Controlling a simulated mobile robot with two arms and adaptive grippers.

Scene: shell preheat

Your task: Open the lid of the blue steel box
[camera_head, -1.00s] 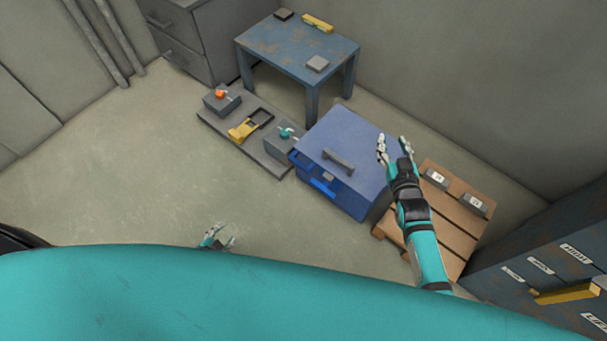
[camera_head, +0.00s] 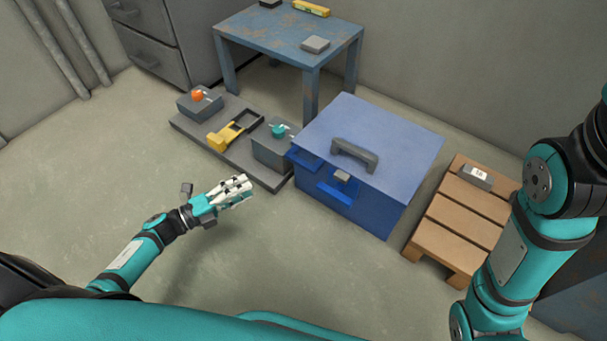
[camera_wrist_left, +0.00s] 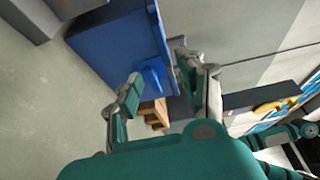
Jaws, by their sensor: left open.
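The blue steel box (camera_head: 350,208) stands on the floor right of centre in the head view, its flat lid (camera_head: 395,145) shut. A dark grey handle (camera_head: 355,154) sits on the lid and a small grey latch (camera_head: 342,177) is on the front. My left gripper (camera_head: 243,188) is left of the box, in front of it, apart from it and empty. In the left wrist view, my left gripper (camera_wrist_left: 163,70) has its fingers spread, with the blue box (camera_wrist_left: 115,45) beyond them. My right arm comes in at the right; its gripper is out of view.
A grey platform (camera_head: 190,132) with a yellow clamp-like part (camera_head: 222,135) and switch boxes lies left of the box. A blue table (camera_head: 265,35) stands behind. A wooden pallet (camera_head: 455,225) is to the right. Floor at front left is clear.

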